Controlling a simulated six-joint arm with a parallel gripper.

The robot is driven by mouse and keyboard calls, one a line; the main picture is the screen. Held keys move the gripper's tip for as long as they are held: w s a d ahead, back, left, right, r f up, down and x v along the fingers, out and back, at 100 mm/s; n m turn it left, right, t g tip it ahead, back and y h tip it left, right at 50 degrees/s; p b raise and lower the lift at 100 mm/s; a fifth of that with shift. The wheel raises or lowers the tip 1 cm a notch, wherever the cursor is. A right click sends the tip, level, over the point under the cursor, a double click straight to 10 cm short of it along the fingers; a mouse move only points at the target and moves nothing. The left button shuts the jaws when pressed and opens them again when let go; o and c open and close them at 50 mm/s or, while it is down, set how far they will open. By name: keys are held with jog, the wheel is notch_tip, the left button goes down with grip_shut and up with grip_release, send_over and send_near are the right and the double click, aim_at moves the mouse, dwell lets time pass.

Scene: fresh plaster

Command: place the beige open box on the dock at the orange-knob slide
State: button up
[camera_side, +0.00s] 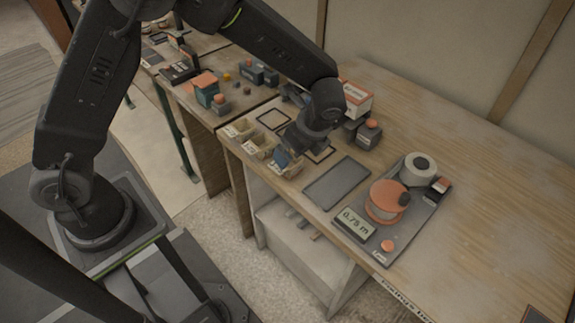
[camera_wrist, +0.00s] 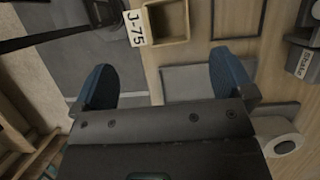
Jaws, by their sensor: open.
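Beige open boxes stand in a row along the table's front edge: a left one (camera_side: 238,129), a middle one (camera_side: 258,147) and a right one (camera_side: 291,170), partly hidden by my gripper. One beige open box (camera_wrist: 167,22) with a "J-75" label shows in the wrist view, ahead of my fingers. My gripper (camera_side: 284,157) is open and low over the row's right end; in the wrist view (camera_wrist: 162,78) its blue fingers are apart with nothing between them. A dark square outline (camera_side: 320,153) lies on the table, near a dark block with an orange knob (camera_side: 369,132).
Another square outline (camera_side: 273,119) lies farther left. A grey plate (camera_side: 337,183) lies right of the boxes, then a tray with an orange spool (camera_side: 386,202) and a white roll (camera_side: 418,168). An orange-and-white carton (camera_side: 357,97) stands behind.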

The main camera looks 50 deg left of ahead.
jog(key=x, duration=0.9)
jog(key=shift+a+f, duration=0.1)
jog(key=shift+a, duration=0.2)
jog(key=c, duration=0.8)
jog(key=shift+o, duration=0.2)
